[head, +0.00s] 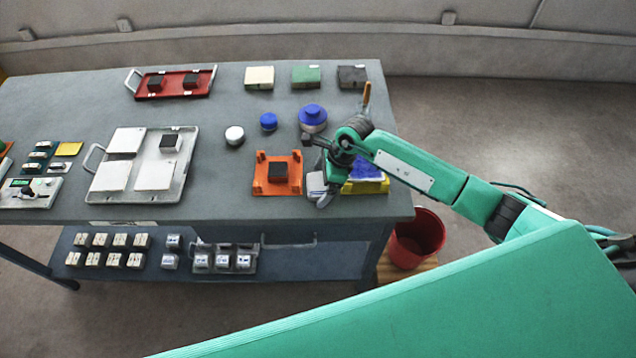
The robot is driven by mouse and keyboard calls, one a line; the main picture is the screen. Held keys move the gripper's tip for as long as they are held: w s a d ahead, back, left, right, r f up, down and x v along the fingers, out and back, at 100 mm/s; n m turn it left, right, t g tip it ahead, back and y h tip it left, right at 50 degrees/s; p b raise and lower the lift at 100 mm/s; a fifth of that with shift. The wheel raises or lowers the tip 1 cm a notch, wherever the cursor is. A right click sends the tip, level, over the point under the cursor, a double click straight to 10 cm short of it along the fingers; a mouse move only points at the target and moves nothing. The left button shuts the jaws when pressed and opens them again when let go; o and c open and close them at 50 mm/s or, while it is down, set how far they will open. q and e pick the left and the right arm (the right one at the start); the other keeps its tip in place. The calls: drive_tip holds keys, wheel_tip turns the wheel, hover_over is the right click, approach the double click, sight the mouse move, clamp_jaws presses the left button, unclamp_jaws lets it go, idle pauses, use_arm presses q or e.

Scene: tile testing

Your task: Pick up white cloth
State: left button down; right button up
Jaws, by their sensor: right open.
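A small whitish-grey piece (315,183), which looks like the white cloth, lies on the table near its front right edge, between an orange tray and a yellow box. My right gripper (325,178) is just over it, reaching in from the right and pointing down. The gripper is open, and its fingers partly cover the piece. I cannot tell whether they touch it. My left gripper is not in view.
The orange tray (259,187) with a dark block is close on the left. The yellow box (372,187) with blue on top is close on the right. Blue round containers (313,113) stand behind. A red bucket (418,240) stands below the table's right end.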

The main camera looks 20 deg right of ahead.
sight(322, 183)
drive_tip(key=c, duration=1)
drive_tip(key=shift+r, duration=0.1)
drive_tip(key=shift+r+b, duration=0.3)
drive_tip(key=shift+r, duration=0.3)
wheel_tip(322, 183, up, 19)
drive_tip(key=b, duration=0.5)
drive_tip(key=shift+f, duration=0.15)
